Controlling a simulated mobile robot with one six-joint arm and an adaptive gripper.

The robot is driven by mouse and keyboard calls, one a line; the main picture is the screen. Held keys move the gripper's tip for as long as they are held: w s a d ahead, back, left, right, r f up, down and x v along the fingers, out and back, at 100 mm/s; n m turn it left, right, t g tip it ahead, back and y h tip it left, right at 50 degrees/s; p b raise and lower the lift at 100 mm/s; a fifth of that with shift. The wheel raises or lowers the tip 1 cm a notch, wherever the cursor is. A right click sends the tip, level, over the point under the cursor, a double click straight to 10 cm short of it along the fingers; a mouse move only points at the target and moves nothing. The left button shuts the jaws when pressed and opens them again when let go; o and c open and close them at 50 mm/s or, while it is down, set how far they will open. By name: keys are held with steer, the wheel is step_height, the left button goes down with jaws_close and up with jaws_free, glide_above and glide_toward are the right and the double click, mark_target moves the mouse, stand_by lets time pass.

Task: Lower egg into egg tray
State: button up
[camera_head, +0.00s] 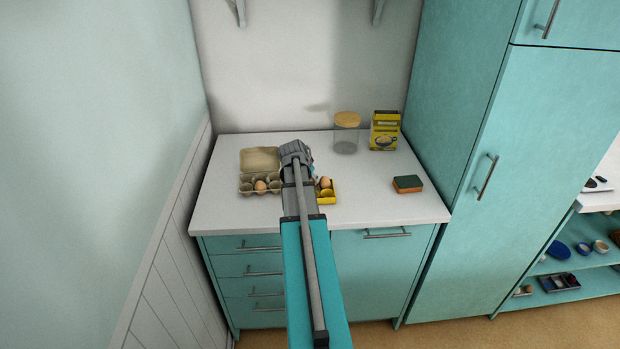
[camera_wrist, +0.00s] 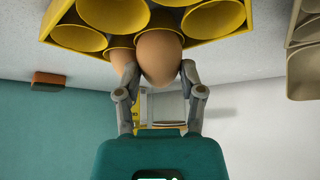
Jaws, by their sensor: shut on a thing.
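The yellow egg tray (camera_head: 328,199) is on the white worktop, partly hidden by my arm. It fills the top of the wrist view (camera_wrist: 240,28), with several empty cups. My gripper (camera_wrist: 159,72) is shut on a brown egg (camera_wrist: 160,58), one finger on each side. The held egg overlaps a tray cup in the wrist view; I cannot tell whether it touches the cup. A second brown egg (camera_wrist: 123,57) is beside it, partly hidden; an egg (camera_head: 325,182) also shows in the tray in the head view. My arm hides the fingertips there.
An open beige egg carton (camera_head: 246,187) holding an egg (camera_head: 260,187) stands left of my arm. A jar with a wooden lid (camera_head: 346,136) and a yellow box (camera_head: 385,131) stand at the back. A sponge (camera_head: 407,184) lies right, with clear worktop between it and the tray.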

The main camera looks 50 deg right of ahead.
steer(key=shift+f, duration=0.3)
stand_by(0.4)
steer(key=o, duration=1.2)
steer(key=shift+o, duration=0.2)
steer(key=shift+r, duration=0.25)
step_height(320, 180, up, 6)
steer(key=p, duration=0.6)
steer(key=w+a+r+p, duration=0.2)
steer(key=w+a, duration=0.1)
steer(key=a, duration=0.4)
steer(key=w+a+r+p, duration=0.3)
steer(key=w+a, duration=0.1)
steer(key=a, duration=0.3)
steer(key=shift+w+a+r, duration=0.15)
steer(key=shift+w+a, duration=0.05)
steer(key=shift+a, duration=0.1)
